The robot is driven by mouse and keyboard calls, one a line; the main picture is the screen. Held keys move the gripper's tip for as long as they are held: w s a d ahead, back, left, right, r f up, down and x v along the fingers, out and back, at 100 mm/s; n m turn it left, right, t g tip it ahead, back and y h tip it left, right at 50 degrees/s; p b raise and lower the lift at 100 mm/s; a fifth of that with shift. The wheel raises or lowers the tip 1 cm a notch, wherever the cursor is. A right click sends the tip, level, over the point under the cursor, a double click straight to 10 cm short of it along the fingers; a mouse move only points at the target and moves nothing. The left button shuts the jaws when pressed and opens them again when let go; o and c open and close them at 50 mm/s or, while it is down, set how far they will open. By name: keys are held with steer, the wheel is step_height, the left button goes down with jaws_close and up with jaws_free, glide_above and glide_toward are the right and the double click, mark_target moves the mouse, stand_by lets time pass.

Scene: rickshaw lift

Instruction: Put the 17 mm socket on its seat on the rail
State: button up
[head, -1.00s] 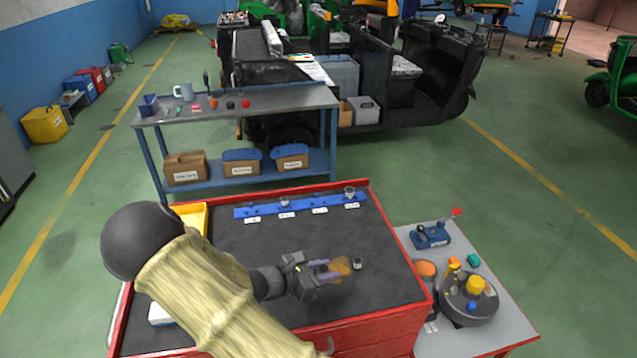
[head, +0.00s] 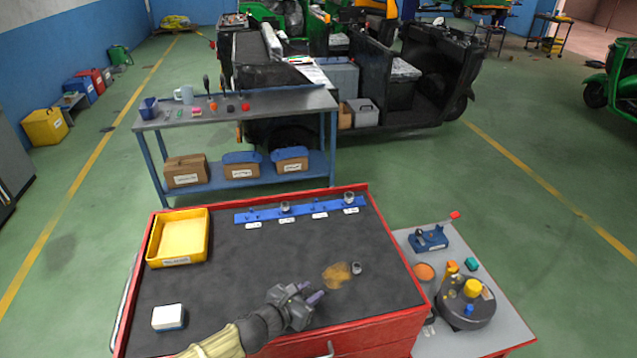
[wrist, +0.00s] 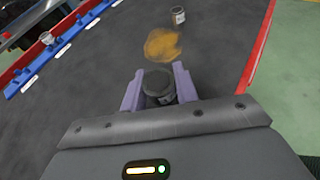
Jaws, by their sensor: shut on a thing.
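My gripper (head: 316,296) is low over the dark mat of the red cart, near its front. In the wrist view its purple fingers (wrist: 160,90) are shut on a dark, round socket (wrist: 158,84); no size mark is readable. The blue rail (head: 300,209) lies along the back of the cart top, with white labels too small to read. Sockets stand on it at one left seat (head: 285,207) and at the right end (head: 349,198); other seats look bare. The rail also shows in the wrist view (wrist: 28,72), at upper left. Another loose socket (head: 356,267) stands on the mat.
A brown stain (head: 337,275) lies beside the loose socket. A yellow tray (head: 152,240) is at the back left, and a white-and-blue box (head: 168,317) at the front left. The red cart rim (head: 392,238) borders the mat. The middle mat is clear.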

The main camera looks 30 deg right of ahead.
steer(key=shift+w+a+f+n+t, duration=0.1)
steer(key=shift+w+a+n+t, duration=0.25)
steer(key=shift+w+n+t, duration=0.25)
steer(key=w+a+n+t+y, duration=0.1)
steer(key=w+n+t+y, duration=0.1)
steer(key=w, duration=0.1)
steer(key=w+a+n+t+y+b, duration=0.1)
steer(key=w+n+t+y, duration=0.1)
steer(key=w+a+n+t+y, duration=0.1)
steer(key=w+n+y, duration=0.1)
steer(key=w+n, duration=0.1)
steer(key=shift+w+a+r+t+b, duration=0.3)
steer(key=shift+r+t+b, duration=0.1)
steer(key=w+a+r+n+y, duration=0.1)
steer(key=y, duration=0.1)
steer(key=w+a+r+n+y+b, duration=0.1)
steer(key=w+n+y, duration=0.1)
steer(key=w+a+r+n+t+y+b, duration=0.1)
steer(key=w+a+n+y, duration=0.1)
steer(key=shift+w+a+r, duration=0.1)
steer(key=shift+w+r, duration=0.1)
steer(key=shift+r, duration=0.05)
steer(key=shift+w+a+r, duration=0.1)
steer(key=shift+a, duration=0.05)
